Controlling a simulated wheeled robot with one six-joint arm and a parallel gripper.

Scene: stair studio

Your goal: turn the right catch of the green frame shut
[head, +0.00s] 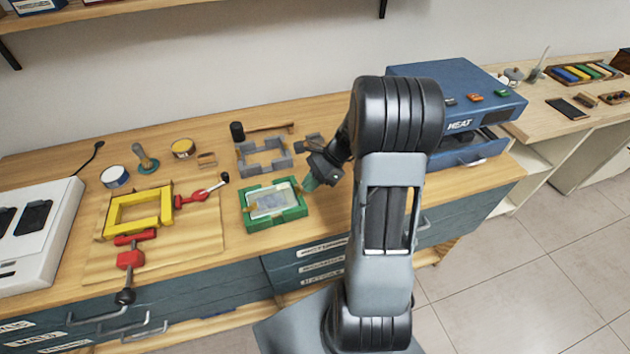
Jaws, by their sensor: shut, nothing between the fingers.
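The green frame (249,222) lies flat on the wooden bench, left of my arm. A pale, light grey panel (272,201) sits inside it. My gripper (309,184) points down at the frame's right side, close to its upper right corner. Its fingers are shut and empty. I cannot tell whether they touch the frame. The right catch cannot be made out clearly; it is small and near my gripper, so its position cannot be told.
A grey frame (249,169) lies just behind, with a dark mallet (238,131) beyond it. A yellow frame (113,216) with red clamps (131,259) is on a board at left. A blue heater box (455,84) stands right of my arm. The bench's front edge is close.

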